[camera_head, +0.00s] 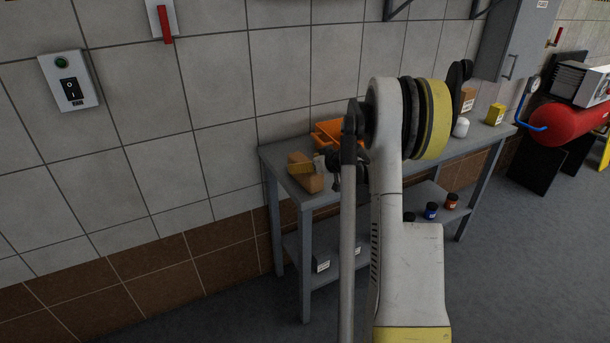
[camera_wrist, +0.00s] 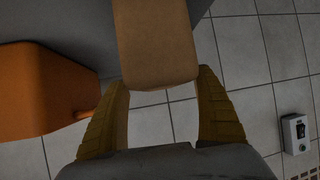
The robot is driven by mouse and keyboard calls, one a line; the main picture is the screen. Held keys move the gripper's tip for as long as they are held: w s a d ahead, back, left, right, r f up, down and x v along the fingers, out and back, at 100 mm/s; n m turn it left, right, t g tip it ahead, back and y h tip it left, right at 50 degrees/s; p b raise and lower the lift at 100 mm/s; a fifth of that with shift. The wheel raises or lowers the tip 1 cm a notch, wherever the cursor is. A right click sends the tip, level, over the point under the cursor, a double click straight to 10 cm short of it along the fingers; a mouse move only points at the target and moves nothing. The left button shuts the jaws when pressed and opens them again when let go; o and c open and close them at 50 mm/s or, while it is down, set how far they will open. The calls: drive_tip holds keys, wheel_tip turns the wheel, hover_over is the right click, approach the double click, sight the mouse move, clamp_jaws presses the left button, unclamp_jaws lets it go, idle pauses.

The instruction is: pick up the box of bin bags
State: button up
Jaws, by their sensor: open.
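A plain tan box (camera_head: 308,183) lies at the left end of the grey workbench (camera_head: 318,199). No label on it can be read, so I cannot confirm that it is the box of bin bags. In the wrist view the tan box (camera_wrist: 157,38) reaches in from the top, between the tips of my gripper (camera_wrist: 162,80). In the head view my gripper (camera_head: 303,164) is at the box, partly hidden by my arm.
An orange bin (camera_head: 328,133) stands behind the box; it also shows left of my fingers in the wrist view (camera_wrist: 45,85). Further right are a labelled brown box (camera_head: 467,101), a yellow box (camera_head: 495,114) and a white object (camera_head: 461,128). The tiled wall is close behind the bench.

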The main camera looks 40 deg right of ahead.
drive_tip(key=c, duration=1.6)
drive_tip(key=shift+r, duration=0.15)
